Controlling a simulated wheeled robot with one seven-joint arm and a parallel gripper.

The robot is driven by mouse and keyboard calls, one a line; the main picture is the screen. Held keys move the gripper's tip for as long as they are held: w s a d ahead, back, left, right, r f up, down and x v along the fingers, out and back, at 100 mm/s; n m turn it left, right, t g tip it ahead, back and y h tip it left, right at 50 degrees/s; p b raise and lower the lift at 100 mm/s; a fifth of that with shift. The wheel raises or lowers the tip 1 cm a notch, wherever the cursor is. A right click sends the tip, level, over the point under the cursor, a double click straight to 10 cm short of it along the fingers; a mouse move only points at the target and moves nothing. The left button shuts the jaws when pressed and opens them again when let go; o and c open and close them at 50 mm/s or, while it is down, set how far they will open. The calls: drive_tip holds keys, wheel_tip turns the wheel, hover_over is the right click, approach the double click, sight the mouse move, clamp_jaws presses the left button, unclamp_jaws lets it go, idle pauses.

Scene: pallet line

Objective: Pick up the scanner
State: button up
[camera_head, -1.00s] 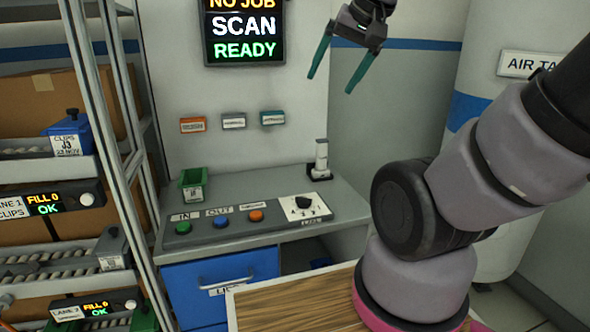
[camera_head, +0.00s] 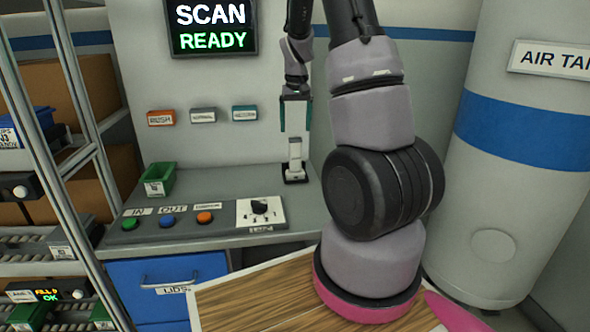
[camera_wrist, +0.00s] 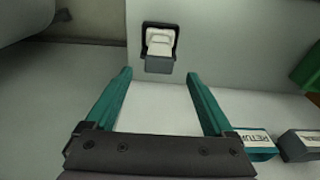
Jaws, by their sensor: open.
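The scanner (camera_head: 295,157) is a small white upright device in a dark base at the back of the grey bench, near the wall. My gripper (camera_head: 295,115) hangs above it in the head view, its two teal fingers pointing down and open, with nothing between them. In the wrist view the scanner (camera_wrist: 160,42) appears beyond the fingertips, in a dark holder. There my gripper (camera_wrist: 160,80) is spread wider than the scanner and apart from it.
A control panel (camera_head: 200,218) with coloured buttons and a dial lies along the bench front. A green bin (camera_head: 158,180) stands left of the scanner. A screen (camera_head: 211,27) reading "SCAN READY" hangs on the wall. A roller rack stands at left, a large air tank (camera_head: 520,130) at right.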

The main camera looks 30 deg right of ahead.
sight(295, 151)
drive_tip(key=f, duration=0.3)
drive_tip(key=w+f, duration=0.1)
drive_tip(key=f, duration=0.6)
drive_tip(key=shift+w+d+f, duration=0.15)
drive_tip(key=shift+d+f, duration=0.1)
drive_tip(key=shift+f, duration=0.05)
clamp_jaws()
